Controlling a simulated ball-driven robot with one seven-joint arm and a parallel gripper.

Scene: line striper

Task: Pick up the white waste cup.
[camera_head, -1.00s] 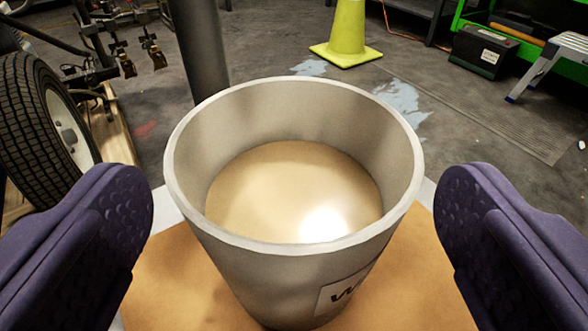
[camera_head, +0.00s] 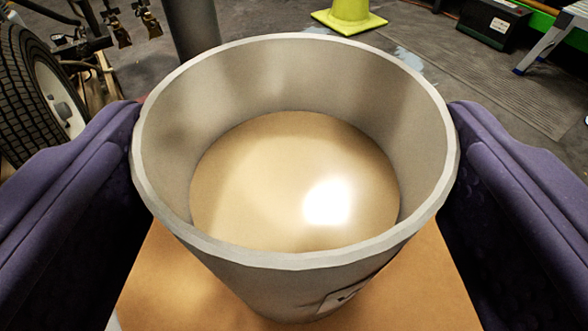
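The white waste cup (camera_head: 270,275) stands upright in the middle of the view on a tan surface, its rim wide and close to the camera. Inside it I see a tan, shiny bottom or content with a bright glare. Part of a label with dark lettering shows low on its front right. My gripper (camera_head: 295,200) is open, with one purple padded finger on each side of the cup. The fingers appear very near the cup's walls; I cannot tell whether they touch it.
The tan board (camera_head: 425,285) under the cup is bare in front. Beyond are a black tyre with a white rim (camera_head: 45,95) at left, a dark post (camera_head: 190,30), a yellow-green cone (camera_head: 349,14), a black battery (camera_head: 492,22) and a step stool (camera_head: 548,45) on the grey floor.

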